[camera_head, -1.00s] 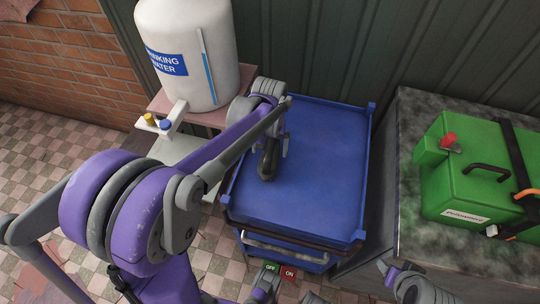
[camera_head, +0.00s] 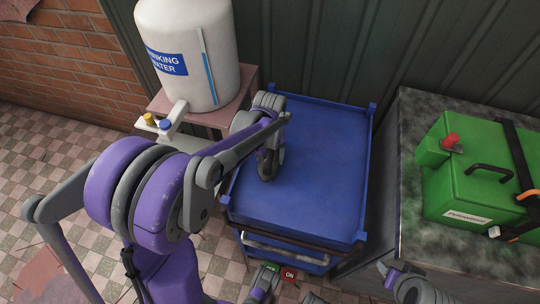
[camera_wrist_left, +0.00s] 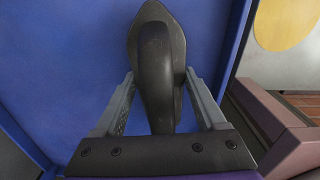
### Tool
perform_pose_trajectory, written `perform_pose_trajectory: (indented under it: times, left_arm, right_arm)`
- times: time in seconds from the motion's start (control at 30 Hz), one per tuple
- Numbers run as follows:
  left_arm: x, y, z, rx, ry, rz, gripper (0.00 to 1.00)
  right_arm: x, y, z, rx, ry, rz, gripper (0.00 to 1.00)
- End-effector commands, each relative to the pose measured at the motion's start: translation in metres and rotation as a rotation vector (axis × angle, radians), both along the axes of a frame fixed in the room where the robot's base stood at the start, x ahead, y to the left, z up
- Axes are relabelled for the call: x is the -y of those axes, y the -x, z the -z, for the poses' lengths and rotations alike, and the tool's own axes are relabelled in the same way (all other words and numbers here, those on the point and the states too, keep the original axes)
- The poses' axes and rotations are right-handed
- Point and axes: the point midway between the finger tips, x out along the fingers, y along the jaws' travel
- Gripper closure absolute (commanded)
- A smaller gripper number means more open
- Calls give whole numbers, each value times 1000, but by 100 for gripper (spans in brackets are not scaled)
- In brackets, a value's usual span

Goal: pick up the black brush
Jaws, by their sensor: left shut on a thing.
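The black brush (camera_wrist_left: 157,62) lies between the two grey fingers of my left gripper (camera_wrist_left: 159,98) in the left wrist view, with its dark handle toward the gripper's base. My left gripper (camera_head: 268,165) is shut on it over the blue top of the cart (camera_head: 315,180). In the head view the brush is a dark shape that I can hardly tell from the gripper. Whether it touches the cart top is unclear. Only parts of my right arm show at the bottom edge of the head view; its fingers cannot be made out.
A white drinking water tank (camera_head: 190,45) on a pinkish stand (camera_head: 247,82) is close to the left of the cart. A green generator-like box (camera_head: 465,185) sits on a dark counter (camera_head: 415,115) to the right. The rest of the cart top is clear.

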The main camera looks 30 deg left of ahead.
Motion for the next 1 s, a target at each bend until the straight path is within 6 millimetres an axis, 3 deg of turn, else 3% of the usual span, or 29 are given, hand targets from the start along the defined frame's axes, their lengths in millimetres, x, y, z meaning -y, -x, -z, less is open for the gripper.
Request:
perform_pose_trajectory:
  times: [0.1, 0.37, 0.8, 1.0]
  left_arm:
    - [0, 0, 0, 0, 0, 0, 89]
    - [0, 0, -6, 0, 0, 0, 89]
    - [0, 0, -85, 0, 0, 0, 89]
    - [0, 0, -100, 0, 0, 0, 89]
  right_arm:
    - [0, 0, 0, 0, 0, 0, 43]
    - [0, 0, -1, 0, 0, 0, 43]
    - [0, -1, -12, 4, 0, 0, 43]
    - [0, -2, -14, 4, 0, 0, 43]
